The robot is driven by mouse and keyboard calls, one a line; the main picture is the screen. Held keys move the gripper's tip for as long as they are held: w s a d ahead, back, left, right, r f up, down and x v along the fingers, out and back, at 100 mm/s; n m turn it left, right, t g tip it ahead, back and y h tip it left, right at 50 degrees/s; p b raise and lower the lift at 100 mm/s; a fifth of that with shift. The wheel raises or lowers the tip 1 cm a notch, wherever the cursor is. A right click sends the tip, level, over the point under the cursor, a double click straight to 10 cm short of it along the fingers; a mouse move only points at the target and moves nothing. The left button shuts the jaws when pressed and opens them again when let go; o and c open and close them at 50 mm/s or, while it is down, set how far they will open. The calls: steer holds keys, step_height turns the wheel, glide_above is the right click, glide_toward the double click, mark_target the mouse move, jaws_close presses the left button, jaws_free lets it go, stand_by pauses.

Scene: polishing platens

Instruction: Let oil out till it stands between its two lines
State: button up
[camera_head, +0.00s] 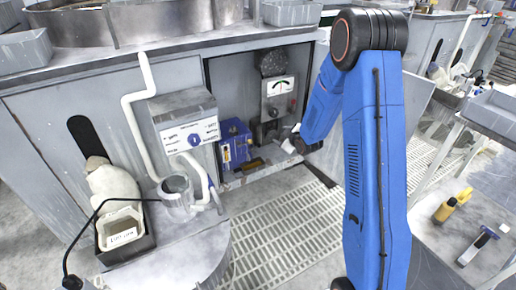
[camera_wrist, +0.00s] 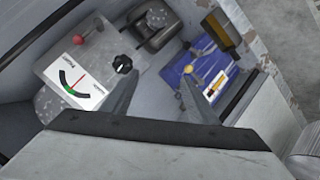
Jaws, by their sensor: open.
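A blue oil unit (camera_head: 236,138) stands in the open cabinet bay. The window's lines and the exact oil level are too small to read. A brown tray (camera_wrist: 221,31) lies beside the unit, and also shows in the head view (camera_head: 252,166). My gripper (camera_wrist: 158,90) is open and empty, its two dark fingers apart, short of the unit. In the head view my gripper (camera_head: 298,141) is at the bay's right side.
A grey gauge box (camera_head: 278,92) with black knob (camera_wrist: 122,64) and red button (camera_wrist: 82,38) stands beside the unit. A control box (camera_head: 186,122), white pipe and clear cup (camera_head: 177,190) are left. Floor grating (camera_head: 285,232) lies before the bay.

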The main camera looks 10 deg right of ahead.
mark_target(256, 147)
step_height(256, 147, down, 16)
steer(key=w+a+n+t+y, duration=0.2)
steer(key=w+a+n+y, duration=0.1)
steer(key=x, duration=1.7)
steer(key=shift+d+f, duration=0.25)
steer(key=shift+d, duration=0.1)
steer(key=shift+c, duration=0.6)
